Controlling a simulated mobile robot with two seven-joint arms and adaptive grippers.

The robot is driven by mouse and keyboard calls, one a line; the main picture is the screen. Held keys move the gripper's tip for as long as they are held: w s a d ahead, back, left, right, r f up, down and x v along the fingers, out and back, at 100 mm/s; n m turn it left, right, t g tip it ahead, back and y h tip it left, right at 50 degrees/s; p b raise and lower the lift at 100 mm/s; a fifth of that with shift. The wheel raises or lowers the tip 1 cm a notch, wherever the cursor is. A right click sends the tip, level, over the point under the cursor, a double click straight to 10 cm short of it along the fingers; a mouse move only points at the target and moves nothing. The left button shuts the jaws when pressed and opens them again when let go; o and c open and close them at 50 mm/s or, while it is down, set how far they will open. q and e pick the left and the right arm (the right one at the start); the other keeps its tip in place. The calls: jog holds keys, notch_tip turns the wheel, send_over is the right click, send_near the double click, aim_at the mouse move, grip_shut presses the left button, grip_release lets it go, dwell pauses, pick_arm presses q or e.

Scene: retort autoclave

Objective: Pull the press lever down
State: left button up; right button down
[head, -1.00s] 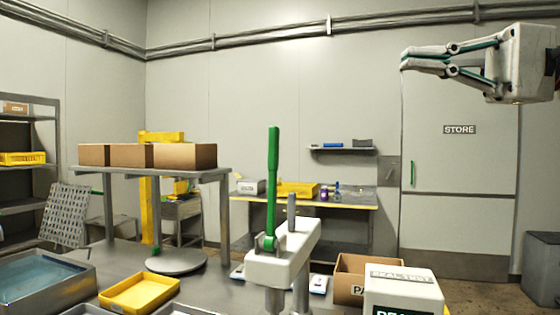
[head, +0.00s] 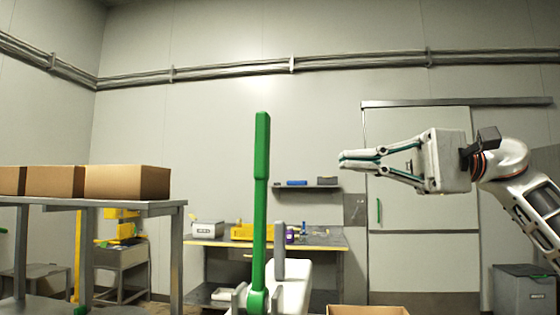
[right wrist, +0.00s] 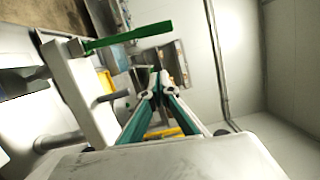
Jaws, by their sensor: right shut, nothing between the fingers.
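The press lever (head: 261,190) is a green bar that stands upright on the white press head (head: 290,285) in the head view. It also shows in the right wrist view (right wrist: 130,36), lying sideways in that picture, with the white press body (right wrist: 78,90) beside it. My right gripper (head: 343,160) is shut and empty, to the right of the lever, pointing left and apart from it. In the right wrist view its fingers (right wrist: 158,80) meet at the tips, clear of the lever. My left gripper is not in view.
A raised shelf (head: 165,208) with cardboard boxes (head: 127,181) stands left of the press. A workbench (head: 330,241) with a yellow bin is behind. An open carton (head: 366,311) lies at the bottom, right of the press. The space between lever and gripper is clear.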

jog(key=shift+s+r, duration=0.1)
jog(key=shift+s, duration=0.05)
jog(key=s+a, duration=0.4)
jog(key=a, duration=0.7)
jog(key=shift+r, duration=0.15)
jog(key=shift+s+d, duration=0.1)
